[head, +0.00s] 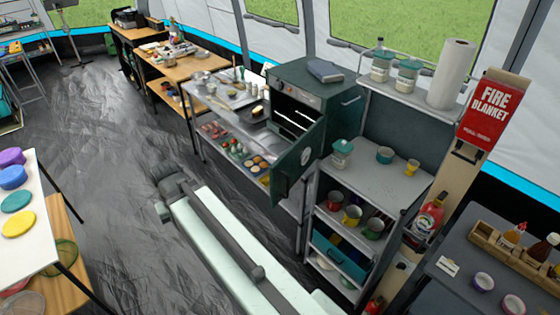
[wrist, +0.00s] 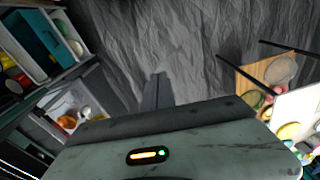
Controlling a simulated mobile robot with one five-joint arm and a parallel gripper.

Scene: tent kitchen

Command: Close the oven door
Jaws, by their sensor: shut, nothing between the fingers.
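The dark green oven (head: 315,85) stands on the metal shelving in the head view, with racks showing inside. Its door (head: 296,168) is open, swung out toward the camera, with a round pale emblem on its face. My gripper (head: 163,200) is at the far end of my pale arm, over the floor to the left of the door and apart from it. In the wrist view my gripper (wrist: 158,88) shows as narrow dark fingers, shut and empty, with floor beyond. The oven cannot be made out in the wrist view.
A shelf unit (head: 375,180) with cups and jars stands right of the oven. A white table (head: 30,245) with coloured lids is at the left. Open dark floor (head: 110,150) lies between. Work tables line the back.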

